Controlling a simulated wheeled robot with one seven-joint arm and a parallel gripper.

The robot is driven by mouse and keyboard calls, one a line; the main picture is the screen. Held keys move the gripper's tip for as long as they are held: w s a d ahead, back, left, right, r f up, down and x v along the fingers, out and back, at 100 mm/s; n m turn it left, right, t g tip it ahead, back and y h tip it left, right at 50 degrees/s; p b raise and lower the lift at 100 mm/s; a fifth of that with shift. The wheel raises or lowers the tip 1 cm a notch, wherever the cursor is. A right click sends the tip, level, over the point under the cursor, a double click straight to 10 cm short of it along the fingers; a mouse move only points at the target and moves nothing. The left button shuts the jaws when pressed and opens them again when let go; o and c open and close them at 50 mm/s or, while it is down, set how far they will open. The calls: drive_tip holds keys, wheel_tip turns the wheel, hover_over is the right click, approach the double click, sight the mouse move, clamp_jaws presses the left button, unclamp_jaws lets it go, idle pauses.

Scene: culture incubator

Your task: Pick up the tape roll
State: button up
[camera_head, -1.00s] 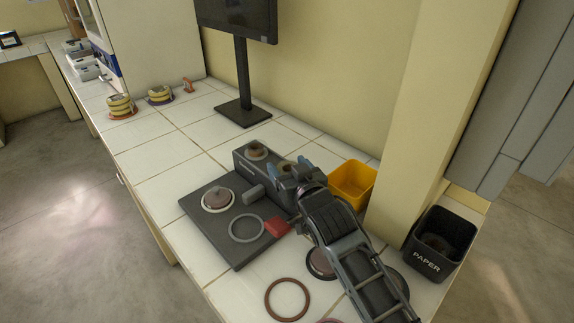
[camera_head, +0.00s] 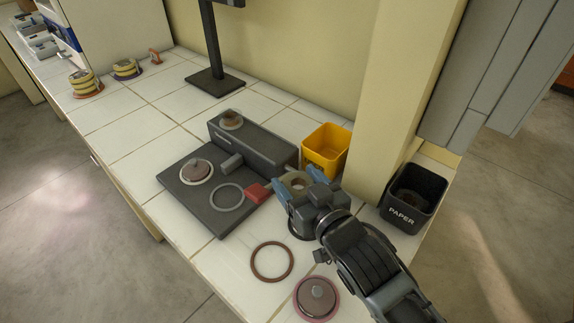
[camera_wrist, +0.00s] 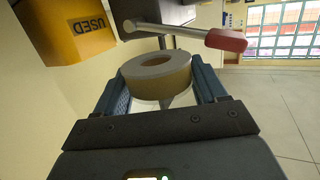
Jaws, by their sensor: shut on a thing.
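The tape roll (camera_wrist: 157,80) is a tan ring with a round hole, seen close up in the wrist view. My gripper (camera_wrist: 160,92) is shut on it, with a blue finger on each side. In the head view the tape roll (camera_head: 296,183) shows between the blue fingers of my gripper (camera_head: 295,186), near the right end of the dark grey device. It appears raised off the counter. Its lower part is partly hidden by my gripper in the head view.
A grey device (camera_head: 260,145) has a red-ended handle (camera_head: 258,192) close to my gripper. A yellow bin (camera_head: 327,150) stands behind, and a black PAPER bin (camera_head: 412,198) is to the right. A brown ring (camera_head: 272,261) and a round lidded piece (camera_head: 317,298) lie on the front counter.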

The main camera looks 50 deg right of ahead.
drive_tip(key=f+b+v, duration=0.1)
drive_tip(key=f+v, duration=0.1)
drive_tip(key=v, duration=1.2)
drive_tip(key=shift+s, duration=0.45)
drive_tip(key=shift+a, duration=0.2)
